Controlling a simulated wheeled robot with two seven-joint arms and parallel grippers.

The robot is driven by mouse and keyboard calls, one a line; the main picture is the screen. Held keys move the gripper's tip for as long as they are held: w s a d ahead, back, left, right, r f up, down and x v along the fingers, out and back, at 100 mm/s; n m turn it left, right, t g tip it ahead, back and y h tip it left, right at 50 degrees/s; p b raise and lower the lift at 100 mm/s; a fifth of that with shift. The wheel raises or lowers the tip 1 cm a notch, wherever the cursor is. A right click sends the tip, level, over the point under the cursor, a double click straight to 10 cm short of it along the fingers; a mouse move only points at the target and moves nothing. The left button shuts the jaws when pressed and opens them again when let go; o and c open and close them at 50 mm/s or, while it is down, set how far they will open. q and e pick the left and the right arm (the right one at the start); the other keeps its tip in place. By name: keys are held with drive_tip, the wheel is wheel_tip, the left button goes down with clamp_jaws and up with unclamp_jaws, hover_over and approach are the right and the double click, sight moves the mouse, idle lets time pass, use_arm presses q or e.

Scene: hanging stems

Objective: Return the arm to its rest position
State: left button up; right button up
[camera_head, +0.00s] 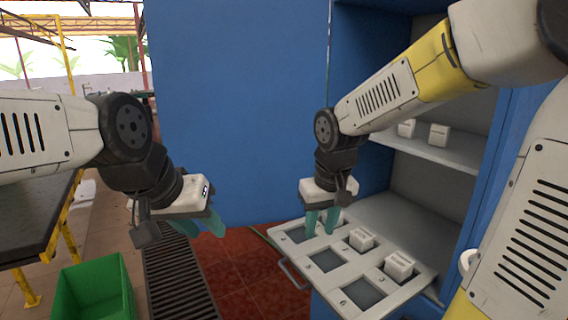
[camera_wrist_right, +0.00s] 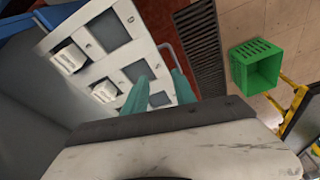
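My right arm reaches in from the right in the head view. Its gripper (camera_head: 322,224) points down over the far left end of a pulled-out white tray (camera_head: 385,307). Its two teal fingers stand apart with nothing seen between them. In the right wrist view the open right gripper (camera_wrist_right: 160,88) also shows, over the tray's edge (camera_wrist_right: 158,62); I cannot tell whether it touches the tray. My left gripper (camera_head: 192,226) hangs in front of the blue panel, over the floor, with teal fingers partly hidden by its body. I see nothing held there.
White blocks (camera_head: 362,239) (camera_head: 399,265) sit on the tray beside dark square recesses. More blocks (camera_head: 438,134) stand on a shelf (camera_head: 428,150) in the blue cabinet (camera_head: 240,100). A green crate (camera_head: 95,292) and a floor grate (camera_head: 178,280) lie at lower left, near a dark table (camera_head: 35,220).

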drive_tip(key=s+d+r+m+t, duration=0.1)
drive_tip(key=s+d+r, duration=0.2)
drive_tip(key=s, duration=0.2)
drive_tip(key=s+d+r+m+t+y, duration=0.1)
drive_tip(key=s+d+r+m+t, duration=0.1)
drive_tip(key=s, duration=0.4)
drive_tip(key=shift+d+r+t, duration=0.3)
drive_tip(key=shift+d+r, duration=0.25)
drive_tip(key=shift+r, duration=0.6)
